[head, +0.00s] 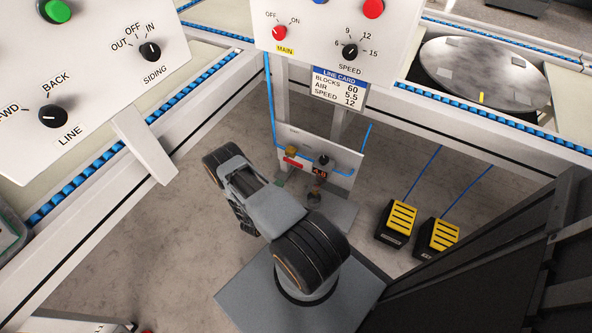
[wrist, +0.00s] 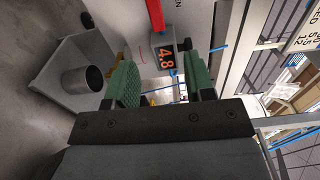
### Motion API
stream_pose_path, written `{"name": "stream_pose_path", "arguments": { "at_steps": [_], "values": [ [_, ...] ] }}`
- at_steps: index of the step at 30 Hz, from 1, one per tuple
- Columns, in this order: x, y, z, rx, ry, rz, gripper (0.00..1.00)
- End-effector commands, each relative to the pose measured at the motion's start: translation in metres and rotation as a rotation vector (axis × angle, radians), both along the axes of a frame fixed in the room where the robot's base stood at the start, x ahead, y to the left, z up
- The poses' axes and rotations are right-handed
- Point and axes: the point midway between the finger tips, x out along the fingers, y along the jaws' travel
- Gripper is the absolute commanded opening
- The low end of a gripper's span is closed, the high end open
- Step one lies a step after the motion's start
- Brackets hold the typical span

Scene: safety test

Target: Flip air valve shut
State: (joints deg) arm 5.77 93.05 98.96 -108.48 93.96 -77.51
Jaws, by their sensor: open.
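The air valve on the low white panel (head: 345,165) has a red lever (head: 293,162) beside a brass-coloured body (head: 291,151). The lever lies roughly along the panel in the head view. In the wrist view the red lever (wrist: 155,15) shows at the top, beyond my fingertips. A small display (wrist: 166,57) reads 4.8 in orange digits. My gripper (wrist: 162,78) is open, with green finger pads apart and nothing visible between them. In the head view my arm hides most of the gripper; a bit of green shows just below the panel.
A black knob (head: 324,159) sits right of the lever on the panel. A metal cylinder (wrist: 82,80) stands left of my fingers. A line card (head: 338,88) lists air 5.5. Yellow foot pedals (head: 399,220) lie on the floor to the right. Conveyor frames enclose the space above.

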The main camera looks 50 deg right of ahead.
Motion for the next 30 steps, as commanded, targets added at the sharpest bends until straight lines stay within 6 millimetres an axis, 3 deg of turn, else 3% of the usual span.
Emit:
{"name": "stream_pose_path", "arguments": {
  "at_steps": [5,21,30],
  "values": [
    [0.001,-0.017,-0.009,-0.004,0.02,0.01,0.49],
    [0.024,-0.109,-0.008,-0.004,0.018,0.011,0.49],
    [0.03,-0.13,-0.008,-0.003,0.019,0.013,0.49]
  ]
}}
